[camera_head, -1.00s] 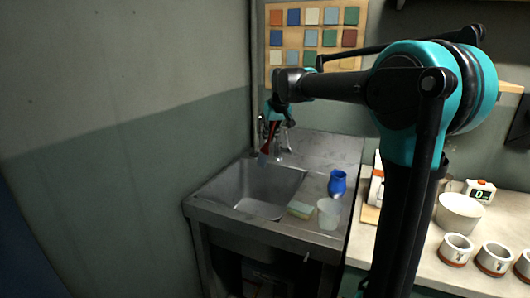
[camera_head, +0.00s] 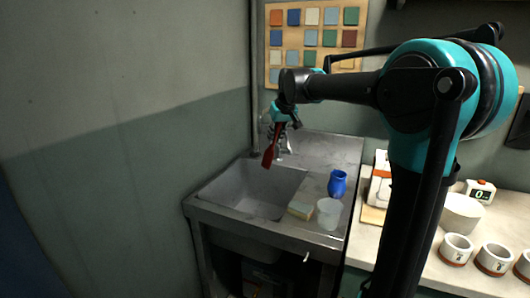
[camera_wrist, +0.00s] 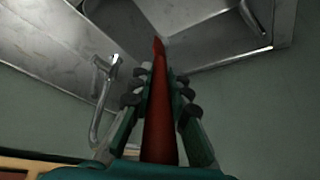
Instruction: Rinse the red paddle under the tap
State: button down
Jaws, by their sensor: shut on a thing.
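The red paddle (camera_head: 269,153) hangs down from my gripper (camera_head: 280,123), with its broad end over the back of the sink basin (camera_head: 250,188). In the wrist view the paddle's red handle (camera_wrist: 160,115) runs between the two fingers of my gripper (camera_wrist: 160,85), which is shut on it. The tap (camera_head: 287,146) stands at the back of the sink, just right of the paddle and partly hidden behind it and the gripper. In the wrist view the metal tap (camera_wrist: 103,95) is left of the fingers, apart from them. I cannot make out any running water.
A blue vase (camera_head: 337,184), a translucent cup (camera_head: 329,213) and a sponge (camera_head: 300,210) stand on the drainboard right of the basin. A white bowl (camera_head: 461,213) and several cups are on the counter at right. A tile board (camera_head: 313,45) hangs on the wall behind.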

jog(key=shift+s+d, duration=0.4)
jog(key=shift+s, duration=0.5)
jog(key=shift+s+d, duration=0.45)
jog(key=shift+s, duration=0.45)
jog(key=shift+s+d, duration=0.4)
jog(key=shift+s, duration=0.5)
jog(key=s+d+r, duration=0.2)
jog(key=s+r, duration=0.2)
jog(key=shift+s, duration=0.25)
jog(key=shift+d, duration=0.1)
